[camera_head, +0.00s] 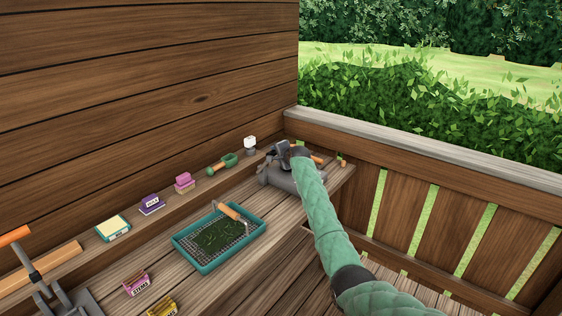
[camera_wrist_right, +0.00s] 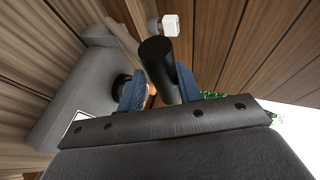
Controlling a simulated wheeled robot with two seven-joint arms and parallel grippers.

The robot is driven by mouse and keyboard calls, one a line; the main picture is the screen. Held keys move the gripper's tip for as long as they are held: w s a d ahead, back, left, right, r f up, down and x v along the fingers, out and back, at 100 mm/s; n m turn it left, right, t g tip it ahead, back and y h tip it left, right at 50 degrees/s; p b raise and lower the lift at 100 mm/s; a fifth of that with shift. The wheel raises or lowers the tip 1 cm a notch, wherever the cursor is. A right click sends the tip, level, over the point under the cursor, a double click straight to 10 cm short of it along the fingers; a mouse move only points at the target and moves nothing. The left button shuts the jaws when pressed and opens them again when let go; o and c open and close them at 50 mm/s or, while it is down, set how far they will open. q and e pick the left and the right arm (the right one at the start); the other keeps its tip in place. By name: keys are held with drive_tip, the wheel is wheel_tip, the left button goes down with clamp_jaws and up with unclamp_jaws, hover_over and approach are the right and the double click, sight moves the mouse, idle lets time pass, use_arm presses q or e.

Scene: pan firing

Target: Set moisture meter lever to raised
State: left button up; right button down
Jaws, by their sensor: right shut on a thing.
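The grey device that I take for the moisture meter (camera_head: 272,176) stands at the far end of the wooden bench, partly hidden by my right arm. Its grey body (camera_wrist_right: 72,95) fills the left of the right wrist view. My right gripper (camera_head: 291,150) is at the device, at the end of the green sleeve. In the wrist view its two blue fingers (camera_wrist_right: 160,90) are shut on a dark cylindrical lever grip (camera_wrist_right: 158,56), which stands out between them. The lever's exact angle is hard to tell. My left gripper is not in view.
A teal tray (camera_head: 182,256) with green leaves and a wooden-handled tool lies mid-bench. A green scoop (camera_head: 229,160), a small white-topped item (camera_head: 250,142) and small boxes line the back ledge. An orange-handled lever device (camera_head: 35,275) stands front left. A railing (camera_head: 420,165) bounds the right.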

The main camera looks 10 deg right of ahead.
drive_tip(key=shift+w+a+r, duration=0.25)
drive_tip(key=shift+a+r, duration=0.05)
drive_tip(key=shift+w+a+r, duration=0.2)
drive_tip(key=shift+a, duration=0.1)
drive_tip(key=c, duration=1.3)
unclamp_jaws()
drive_tip(key=shift+f, duration=0.1)
drive_tip(key=shift+c, duration=0.2)
drive_tip(key=shift+o, duration=1)
drive_tip(key=shift+w+a, duration=0.1)
drive_tip(key=shift+w+a+f, duration=0.1)
drive_tip(key=shift+w+f, duration=0.05)
drive_tip(key=shift+s+d, duration=0.2)
drive_tip(key=shift+s+d+b, duration=0.1)
drive_tip(key=shift+s+b, duration=0.2)
drive_tip(key=shift+b+v, duration=0.35)
drive_tip(key=shift+v, duration=0.55)
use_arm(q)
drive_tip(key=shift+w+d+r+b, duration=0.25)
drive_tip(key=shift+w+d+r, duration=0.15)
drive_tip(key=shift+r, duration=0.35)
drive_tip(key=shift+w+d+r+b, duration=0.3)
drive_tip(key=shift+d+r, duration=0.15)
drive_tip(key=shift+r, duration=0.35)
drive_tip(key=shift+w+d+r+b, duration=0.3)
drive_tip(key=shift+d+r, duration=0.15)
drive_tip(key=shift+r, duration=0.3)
use_arm(e)
drive_tip(key=shift+a+v, duration=0.2)
drive_tip(key=shift+v, duration=2.25)
